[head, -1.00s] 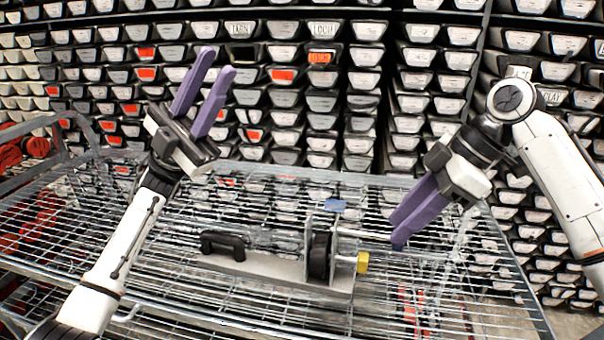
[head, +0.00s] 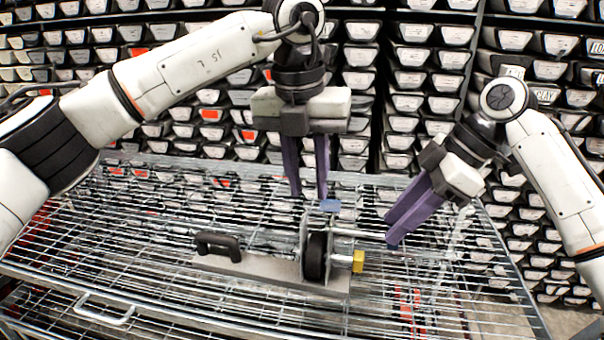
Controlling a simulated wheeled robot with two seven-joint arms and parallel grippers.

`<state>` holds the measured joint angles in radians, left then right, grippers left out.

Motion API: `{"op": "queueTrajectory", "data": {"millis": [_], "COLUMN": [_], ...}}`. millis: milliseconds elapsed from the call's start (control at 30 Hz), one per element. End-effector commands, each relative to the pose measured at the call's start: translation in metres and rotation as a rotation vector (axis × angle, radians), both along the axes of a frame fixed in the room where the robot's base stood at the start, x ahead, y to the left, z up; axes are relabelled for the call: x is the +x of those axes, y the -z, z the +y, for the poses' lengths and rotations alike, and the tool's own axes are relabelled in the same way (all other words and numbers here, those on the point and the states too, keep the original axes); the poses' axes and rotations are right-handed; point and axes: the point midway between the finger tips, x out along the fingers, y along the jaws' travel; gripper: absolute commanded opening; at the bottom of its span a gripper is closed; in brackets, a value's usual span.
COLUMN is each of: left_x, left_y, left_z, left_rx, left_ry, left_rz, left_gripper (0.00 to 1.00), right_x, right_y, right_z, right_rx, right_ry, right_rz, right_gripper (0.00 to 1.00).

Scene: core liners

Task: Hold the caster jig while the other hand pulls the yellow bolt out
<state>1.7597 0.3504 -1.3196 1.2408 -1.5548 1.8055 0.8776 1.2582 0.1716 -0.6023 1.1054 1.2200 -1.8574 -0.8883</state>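The caster jig is a grey base plate (head: 275,278) on the wire rack, with a black handle (head: 218,245) at its left end and an upright bracket around a black caster wheel (head: 316,256). The yellow bolt head (head: 358,262) sticks out to the right of the bracket on a silver shank. A blue block (head: 330,205) tops the bracket. My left gripper (head: 309,196) points down just above and behind the bracket, its purple fingers apart, with nothing seen between them. My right gripper (head: 390,232) hangs right of and above the bolt, its purple fingers slightly apart and empty.
The wire rack shelf (head: 160,270) carries the jig and is mostly clear around it. A metal rod (head: 362,234) runs right from the bracket towards my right gripper. Rows of labelled core trays (head: 412,80) fill the wall behind.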

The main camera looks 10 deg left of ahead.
Motion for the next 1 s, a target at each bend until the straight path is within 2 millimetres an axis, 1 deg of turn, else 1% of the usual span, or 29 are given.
{"op": "queueTrajectory", "data": {"millis": [33,100,167,233,500,700,833,1000], "left_x": [0.003,0.006,0.007,0.008,0.015,0.019,0.021,0.021], "left_y": [-0.003,-0.002,0.002,0.010,0.057,0.085,0.095,0.098], "left_z": [0.006,0.011,0.012,0.013,0.012,0.012,0.012,0.012], "left_rx": [0.032,0.055,0.063,0.065,0.060,0.059,0.058,0.058], "left_ry": [-0.014,-0.025,-0.029,-0.029,-0.027,-0.027,-0.027,-0.027], "left_rz": [-0.019,-0.031,-0.035,-0.034,-0.031,-0.032,-0.032,-0.034], "left_gripper": [0.25,0.25,0.25,0.25,0.25,0.25,0.25,0.25], "right_x": [0.000,0.000,0.000,0.000,0.000,0.000,0.000,0.000], "right_y": [0.000,0.000,0.000,0.000,0.000,0.000,0.000,0.000], "right_z": [0.000,0.000,0.000,0.000,0.000,0.000,0.000,0.000], "right_rx": [0.000,0.000,0.000,0.000,0.000,0.000,0.000,0.000], "right_ry": [0.000,0.000,0.000,0.000,0.000,0.000,0.000,0.000], "right_rz": [0.000,0.000,0.000,0.000,0.000,0.000,0.000,0.000], "right_gripper": [0.31,0.31,0.31,0.31,0.31,0.31,0.31,0.31]}}
